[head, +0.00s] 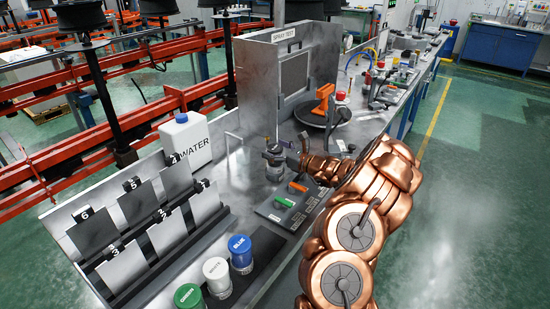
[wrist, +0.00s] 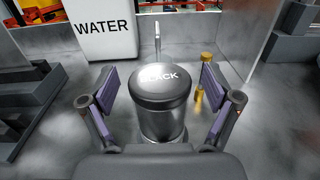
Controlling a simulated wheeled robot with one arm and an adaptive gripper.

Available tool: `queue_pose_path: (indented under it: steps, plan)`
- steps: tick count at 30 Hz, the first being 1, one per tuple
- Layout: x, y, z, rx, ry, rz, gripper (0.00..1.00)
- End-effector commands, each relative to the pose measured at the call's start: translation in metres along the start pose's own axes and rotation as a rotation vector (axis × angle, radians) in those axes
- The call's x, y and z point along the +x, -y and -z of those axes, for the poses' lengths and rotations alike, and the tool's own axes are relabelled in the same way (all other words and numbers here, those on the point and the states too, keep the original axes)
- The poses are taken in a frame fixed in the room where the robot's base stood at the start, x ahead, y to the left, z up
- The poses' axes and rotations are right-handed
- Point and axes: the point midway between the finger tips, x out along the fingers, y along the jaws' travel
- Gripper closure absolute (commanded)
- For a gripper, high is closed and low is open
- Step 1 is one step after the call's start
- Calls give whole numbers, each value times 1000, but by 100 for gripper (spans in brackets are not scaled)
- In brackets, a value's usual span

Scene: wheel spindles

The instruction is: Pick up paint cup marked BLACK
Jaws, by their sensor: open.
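The paint cup marked BLACK (wrist: 160,98) stands upright in the wrist view, with a dark lid and a metallic body. My gripper (wrist: 160,115) is open, with one finger on each side of the cup and a visible gap to each. In the head view, my gripper (head: 290,154) is at the end of my copper-coloured arm, beside the cup (head: 273,158) on the metal bench. The cup's label cannot be read in the head view.
A white WATER jug (head: 186,142) stands behind left. Cups marked BLUE (head: 241,252), WHITE (head: 217,276) and GREEN (head: 189,297) stand at the front. The SPRAY TEST box (head: 290,75) rises behind. A panel rack (head: 130,255) is at left.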

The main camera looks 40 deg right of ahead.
Motion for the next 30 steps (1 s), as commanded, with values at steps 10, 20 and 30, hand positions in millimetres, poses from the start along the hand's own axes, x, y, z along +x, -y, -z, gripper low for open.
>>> queue_pose_path:
  steps: [10, 20, 30]
  plan:
    - [0, 0, 0, -1, 0, 0, 36]
    - [0, 0, 0, 0, 0, 0, 71]
    - [0, 0, 0, -1, 0, 0, 90]
